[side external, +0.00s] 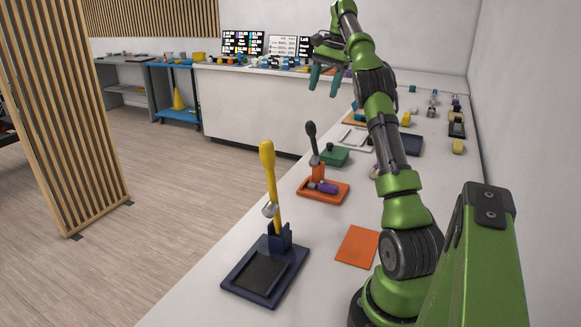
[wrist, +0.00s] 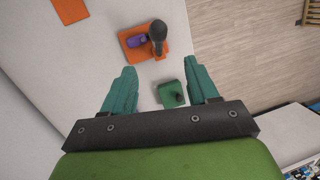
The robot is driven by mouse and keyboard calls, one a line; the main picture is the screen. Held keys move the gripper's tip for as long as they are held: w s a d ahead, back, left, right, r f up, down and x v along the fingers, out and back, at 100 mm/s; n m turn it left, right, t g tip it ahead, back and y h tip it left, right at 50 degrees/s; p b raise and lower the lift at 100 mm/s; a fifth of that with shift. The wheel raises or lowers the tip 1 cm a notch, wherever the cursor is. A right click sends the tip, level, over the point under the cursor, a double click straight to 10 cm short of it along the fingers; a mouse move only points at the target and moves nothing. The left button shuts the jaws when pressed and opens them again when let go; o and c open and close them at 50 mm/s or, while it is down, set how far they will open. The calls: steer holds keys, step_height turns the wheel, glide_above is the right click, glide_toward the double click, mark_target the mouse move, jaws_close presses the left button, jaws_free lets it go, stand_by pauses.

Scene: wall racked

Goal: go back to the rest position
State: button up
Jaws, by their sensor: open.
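My gripper (side external: 326,79) is raised well above the white counter (side external: 215,290), with its teal fingers pointing down. In the wrist view my gripper (wrist: 162,92) shows its two fingers wide apart with nothing between them at their height. A green block-like object (wrist: 171,94) lies on the counter far below, seen between the fingers. It also shows in the side view as a green object (side external: 335,155) behind the orange tray. My arm is extended upward and forward over the counter.
A navy press with a yellow lever (side external: 268,165) stands at the front. An orange tray (side external: 325,197) holds a purple item (side external: 327,187) beside a dark-handled lever (side external: 311,130). An orange sheet (side external: 357,246) lies near my base. Several small items crowd the back right, near the wall.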

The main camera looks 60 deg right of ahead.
steer(key=shift+a, duration=0.1)
steer(key=w+a+r+n+t+y, duration=0.15)
steer(key=a+n, duration=0.35)
steer(key=a, duration=1.1)
steer(key=w+a+r+n+t, duration=0.1)
steer(key=w+a+r+n, duration=0.35)
steer(key=a, duration=1.05)
steer(key=s+a+f+n+t, duration=0.1)
steer(key=s+a+f+n, duration=0.5)
steer(key=a, duration=0.6)
steer(key=s+f+t+h, duration=0.1)
steer(key=s+f, duration=0.6)
steer(key=f, duration=0.2)
steer(key=shift+s+a+t, duration=0.2)
steer(key=shift+a+t, duration=0.05)
steer(key=shift+t, duration=0.1)
